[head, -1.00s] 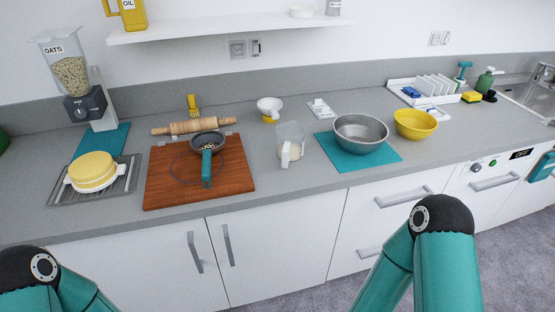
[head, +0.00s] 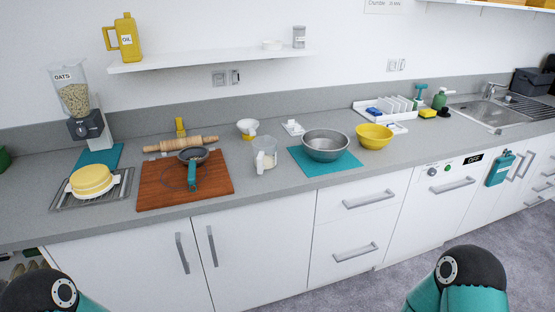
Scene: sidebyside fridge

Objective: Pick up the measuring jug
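The measuring jug (head: 265,155) is a clear, see-through jug with a pale handle. It stands upright on the grey counter, between the wooden board and the teal mat, and seems to hold something pale low down. Only the teal and black joints of my two arms show at the bottom left and bottom right corners. Neither gripper is in the picture, and nothing of mine is near the jug.
Left of the jug, a dark pan (head: 193,155) lies on the wooden board (head: 155,196). Right of it, a metal bowl (head: 326,146) stands on a teal mat (head: 340,168). The counter in front is clear.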

